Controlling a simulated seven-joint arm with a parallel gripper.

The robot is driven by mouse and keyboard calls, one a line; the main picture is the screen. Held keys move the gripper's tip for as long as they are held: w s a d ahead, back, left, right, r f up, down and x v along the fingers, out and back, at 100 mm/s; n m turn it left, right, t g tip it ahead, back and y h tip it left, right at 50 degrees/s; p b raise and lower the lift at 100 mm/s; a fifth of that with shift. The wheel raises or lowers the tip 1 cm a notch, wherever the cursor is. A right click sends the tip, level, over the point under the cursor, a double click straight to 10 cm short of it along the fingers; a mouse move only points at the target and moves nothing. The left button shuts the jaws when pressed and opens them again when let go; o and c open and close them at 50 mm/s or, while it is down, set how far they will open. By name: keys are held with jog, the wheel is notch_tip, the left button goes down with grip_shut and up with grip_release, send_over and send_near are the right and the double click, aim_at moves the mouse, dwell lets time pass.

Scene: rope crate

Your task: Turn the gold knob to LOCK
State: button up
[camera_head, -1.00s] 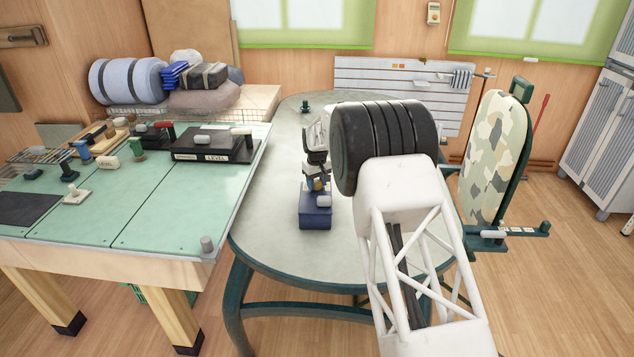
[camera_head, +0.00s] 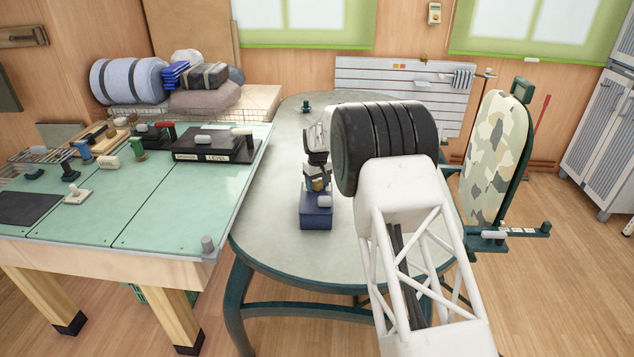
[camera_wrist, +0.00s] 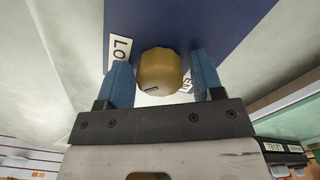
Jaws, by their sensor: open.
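The gold knob (camera_wrist: 160,71) sits on the face of a dark blue box (camera_wrist: 225,30), with a dark mark near its lower edge in the wrist view. A white label starting "LO" (camera_wrist: 120,50) is left of the knob; another label is partly hidden at its right. My gripper (camera_wrist: 163,82) is open, with one blue finger on each side of the knob; I cannot tell whether they touch it. In the head view the blue box (camera_head: 316,216) stands on the round table and my gripper (camera_head: 317,180) is just above it, hiding most of the knob.
The box stands on a pale round table (camera_head: 270,225) with free room around it. A green workbench (camera_head: 165,205) at the left holds a black "LEVEL" box (camera_head: 215,147) and several small fixtures. A camouflage-patterned board (camera_head: 495,160) stands at the right.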

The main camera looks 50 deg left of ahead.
aim_at(318, 181)
jog(key=shift+r, duration=0.2)
jog(key=shift+r, duration=2.35)
jog(key=shift+w+r, duration=0.1)
